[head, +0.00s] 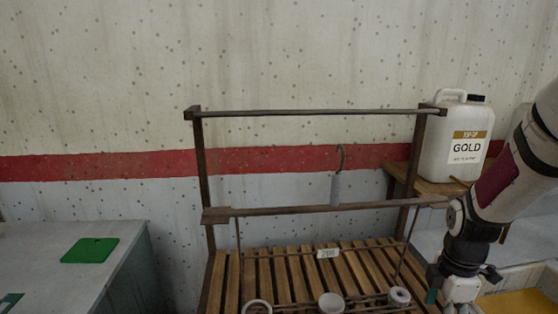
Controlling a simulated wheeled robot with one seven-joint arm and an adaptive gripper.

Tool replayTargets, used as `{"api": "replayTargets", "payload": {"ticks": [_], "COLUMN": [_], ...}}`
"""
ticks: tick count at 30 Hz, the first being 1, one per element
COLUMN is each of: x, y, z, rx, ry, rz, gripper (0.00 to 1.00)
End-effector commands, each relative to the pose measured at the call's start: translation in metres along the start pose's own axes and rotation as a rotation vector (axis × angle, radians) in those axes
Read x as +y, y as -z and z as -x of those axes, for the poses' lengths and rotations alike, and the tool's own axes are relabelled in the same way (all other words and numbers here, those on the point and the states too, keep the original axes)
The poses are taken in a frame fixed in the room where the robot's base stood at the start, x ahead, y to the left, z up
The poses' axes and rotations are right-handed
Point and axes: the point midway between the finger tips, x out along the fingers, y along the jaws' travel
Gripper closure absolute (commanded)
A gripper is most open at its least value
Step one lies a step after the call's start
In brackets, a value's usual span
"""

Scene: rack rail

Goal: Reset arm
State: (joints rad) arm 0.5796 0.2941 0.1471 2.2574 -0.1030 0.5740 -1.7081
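My arm comes in from the right edge, and my gripper (460,288) is low in the head view, just right of the rack's front corner. It points down. Its fingers are small and partly cut off by the bottom edge, so I cannot tell whether they are open or hold anything. The rack (203,165) has dark posts, a top rail (310,113) and a lower rail (320,210) above a slatted wooden deck (285,270). A hook with a grey body (337,185) shows between the rails; I cannot tell what it hangs from.
White cup-like pieces (331,303) stand along the rack's front. A grey table (60,265) with a green mat (90,250) is at left. Open air lies above the rack.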

Motion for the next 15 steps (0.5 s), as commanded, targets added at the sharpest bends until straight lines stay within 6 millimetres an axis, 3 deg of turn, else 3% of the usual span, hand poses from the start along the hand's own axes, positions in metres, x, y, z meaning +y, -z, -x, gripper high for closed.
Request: {"api": "replayTargets", "payload": {"ticks": [8,15], "x": [-0.009,-0.03], "y": [0.019,0.046], "z": [0.039,0.091], "rx": [-0.021,-0.023], "ry": [-0.041,-0.11], "rz": [-0.146,-0.374], "gripper": [0.29,0.29]}}
